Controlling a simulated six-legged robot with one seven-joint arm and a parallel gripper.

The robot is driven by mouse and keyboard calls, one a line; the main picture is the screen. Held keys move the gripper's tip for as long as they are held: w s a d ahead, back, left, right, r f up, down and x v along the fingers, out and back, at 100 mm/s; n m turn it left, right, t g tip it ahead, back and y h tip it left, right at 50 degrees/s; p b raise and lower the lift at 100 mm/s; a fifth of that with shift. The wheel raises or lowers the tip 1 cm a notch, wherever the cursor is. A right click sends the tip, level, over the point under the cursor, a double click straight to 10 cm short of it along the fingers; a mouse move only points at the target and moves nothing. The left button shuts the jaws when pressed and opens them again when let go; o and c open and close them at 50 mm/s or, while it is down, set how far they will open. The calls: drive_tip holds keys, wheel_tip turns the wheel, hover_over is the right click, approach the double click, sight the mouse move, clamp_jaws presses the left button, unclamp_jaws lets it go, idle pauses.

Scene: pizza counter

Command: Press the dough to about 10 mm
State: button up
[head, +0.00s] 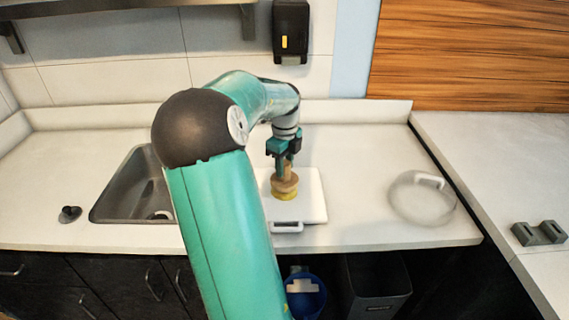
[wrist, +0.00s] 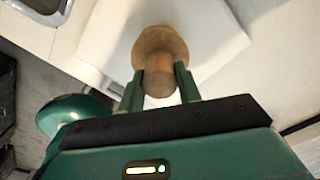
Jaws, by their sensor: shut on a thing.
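My gripper (head: 284,160) is over the white board (head: 312,205) on the counter. It is shut on a wooden press (head: 284,182), which stands about upright. The press also shows in the wrist view (wrist: 159,48), its knob between my two green fingers (wrist: 158,88). Yellowish dough (head: 284,195) lies on the board under the press and looks in touch with it. In the wrist view the press hides the dough. I cannot tell the dough's thickness.
A sink (head: 128,190) is left of the board, with a small dark stopper (head: 69,214) beside it. A clear round lid (head: 422,198) lies to the right. A dark grey block (head: 538,233) sits on the right counter. Bins stand below the front edge.

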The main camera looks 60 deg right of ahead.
drive_tip(key=shift+f, duration=1.15)
idle(1.1)
drive_tip(key=shift+r, duration=0.1)
drive_tip(key=shift+r, duration=3.7)
